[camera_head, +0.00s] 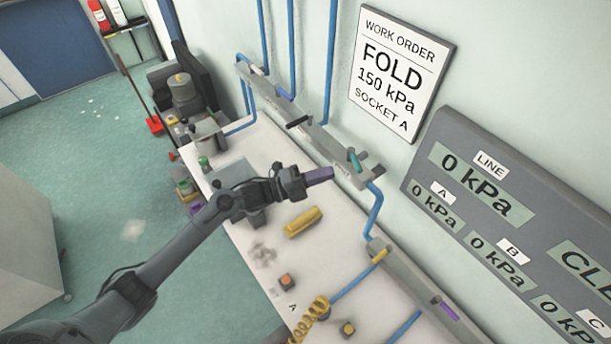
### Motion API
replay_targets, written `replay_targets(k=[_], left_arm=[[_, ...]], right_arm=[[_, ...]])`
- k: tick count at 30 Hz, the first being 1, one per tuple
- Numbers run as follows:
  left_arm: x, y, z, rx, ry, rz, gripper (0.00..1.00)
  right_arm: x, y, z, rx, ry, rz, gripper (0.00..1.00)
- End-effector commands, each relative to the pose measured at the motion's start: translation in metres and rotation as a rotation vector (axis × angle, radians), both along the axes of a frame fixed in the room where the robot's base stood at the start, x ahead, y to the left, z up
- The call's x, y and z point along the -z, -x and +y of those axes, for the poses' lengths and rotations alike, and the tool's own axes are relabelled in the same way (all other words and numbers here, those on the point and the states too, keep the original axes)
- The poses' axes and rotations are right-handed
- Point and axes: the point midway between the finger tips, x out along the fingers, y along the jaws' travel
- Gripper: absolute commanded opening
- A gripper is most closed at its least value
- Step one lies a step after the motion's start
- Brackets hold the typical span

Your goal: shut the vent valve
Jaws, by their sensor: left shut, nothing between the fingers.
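My left gripper (326,174) reaches in from the left above the white bench. Its purple-tipped fingers are shut and empty, just left of and apart from the upper grey manifold (325,143) on the wall side. A lower manifold (411,283) carries a yellow lever (380,257) and another purple lever (449,311). No label readable here marks which lever is the vent valve. My right gripper is out of view.
The white bench (262,290) holds a yellow block (302,222), a coiled yellow hose (311,320) and small orange and yellow-topped parts. Blue pipes (374,212) run along the wall. A work order sign (402,70) and a gauge panel (425,185) reading 0 kPa hang above.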

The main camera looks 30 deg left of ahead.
Motion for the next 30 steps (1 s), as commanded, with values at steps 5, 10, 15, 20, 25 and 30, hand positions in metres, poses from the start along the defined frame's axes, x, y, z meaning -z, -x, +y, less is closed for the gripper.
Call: replay_targets(k=[5, 10, 15, 20, 25, 30], left_arm=[[-0.009, -0.02, -0.02, 0.0, 0.004, -0.001, 0.0], [-0.01, -0.031, -0.03, -0.001, 0.002, 0.0, 0.0], [-0.01, -0.036, -0.035, 0.0, 0.001, 0.001, 0.0], [-0.01, -0.036, -0.036, 0.0, 0.0, 0.001, 0.0], [-0.01, -0.036, -0.036, 0.0, 0.001, 0.001, 0.0], [-0.01, -0.035, -0.04, -0.037, 0.001, 0.001, 0.0]], right_arm=[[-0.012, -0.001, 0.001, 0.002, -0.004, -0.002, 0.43], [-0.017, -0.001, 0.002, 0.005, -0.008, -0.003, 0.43], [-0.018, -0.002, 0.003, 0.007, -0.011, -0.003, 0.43], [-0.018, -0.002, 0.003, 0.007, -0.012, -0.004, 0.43], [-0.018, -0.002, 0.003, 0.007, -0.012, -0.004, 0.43], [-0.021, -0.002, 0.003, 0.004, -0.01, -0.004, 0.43]])
